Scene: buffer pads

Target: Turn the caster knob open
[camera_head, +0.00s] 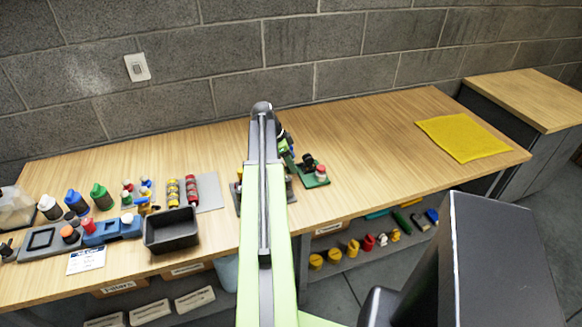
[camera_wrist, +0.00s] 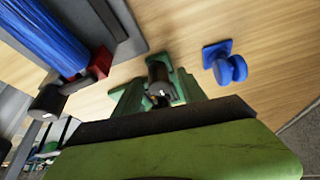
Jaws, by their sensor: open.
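My gripper (camera_wrist: 165,125) fills the bottom of the wrist view as a green body with a dark front edge; its jaws are open and nothing shows held. A blue knob (camera_wrist: 232,68) on a blue square base stands apart to the right. I cannot tell for sure which is the caster knob. In the head view my arm hides most of this area; a green plate (camera_head: 316,181) with a red-topped piece (camera_head: 320,170) shows just right of it.
In the wrist view a blue cylinder (camera_wrist: 45,35) and red block (camera_wrist: 100,62) lie at upper left. On the bench are a black bin (camera_head: 170,232), several bottles left, and a yellow cloth (camera_head: 463,137) right.

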